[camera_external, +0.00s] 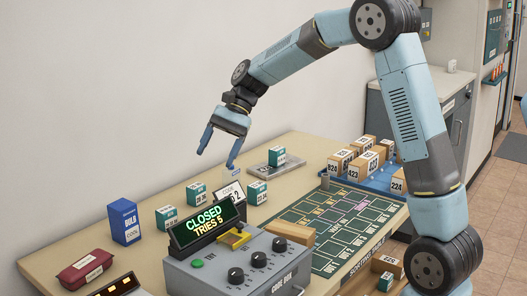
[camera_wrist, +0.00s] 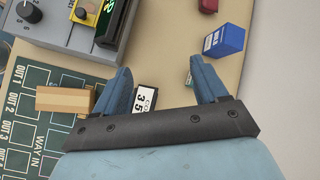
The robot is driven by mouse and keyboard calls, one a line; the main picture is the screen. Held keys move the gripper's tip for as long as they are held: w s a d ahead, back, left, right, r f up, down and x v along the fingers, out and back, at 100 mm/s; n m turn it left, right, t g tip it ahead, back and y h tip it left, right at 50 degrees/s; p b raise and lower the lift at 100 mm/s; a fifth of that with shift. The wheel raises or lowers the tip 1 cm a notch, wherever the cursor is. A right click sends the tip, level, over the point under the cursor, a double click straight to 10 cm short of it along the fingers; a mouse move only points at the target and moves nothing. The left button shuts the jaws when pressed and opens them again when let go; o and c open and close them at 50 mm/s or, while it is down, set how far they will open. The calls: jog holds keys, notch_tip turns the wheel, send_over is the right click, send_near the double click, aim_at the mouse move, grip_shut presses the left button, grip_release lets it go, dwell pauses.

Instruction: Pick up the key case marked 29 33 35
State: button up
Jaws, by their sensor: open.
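Several small teal-and-white key cases stand on the table in the external view: one at the left (camera_external: 167,217), one behind it (camera_external: 196,194), one right of the code card (camera_external: 257,192), and one on a grey plate (camera_external: 277,156). Their printed numbers are too small to read surely, so I cannot tell which is marked 29 33 35. My gripper (camera_external: 217,160) is open and empty, above the table with fingers pointing down.
The grey code box (camera_external: 240,265) reads CLOSED, TRIES 5. A white code card (camera_external: 232,194) stands behind it. A blue box (camera_external: 125,221) and a red case (camera_external: 86,271) stand at left. The green sorting board (camera_external: 335,265) and blue tray (camera_external: 340,180) with tan boxes are right.

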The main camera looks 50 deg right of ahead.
jog(key=w+d+f+m+y, duration=0.2)
jog(key=w+f+m, duration=0.1)
jog(key=w+f, duration=0.45)
jog(key=m+y, duration=0.3)
jog(key=m, duration=0.1)
send_near(159, 219)
jog(key=a, duration=0.1)
jog(key=a+f, duration=0.1)
jog(key=a, duration=0.1)
jog(key=shift+a+f+t, duration=0.1)
jog(key=shift+f+t, duration=0.3)
jog(key=shift+x, duration=2.65)
jog(key=shift+s+a+r, duration=0.1)
jog(key=shift+s+r, duration=0.1)
jog(key=shift+c, duration=0.3)
jog(key=c, duration=1)
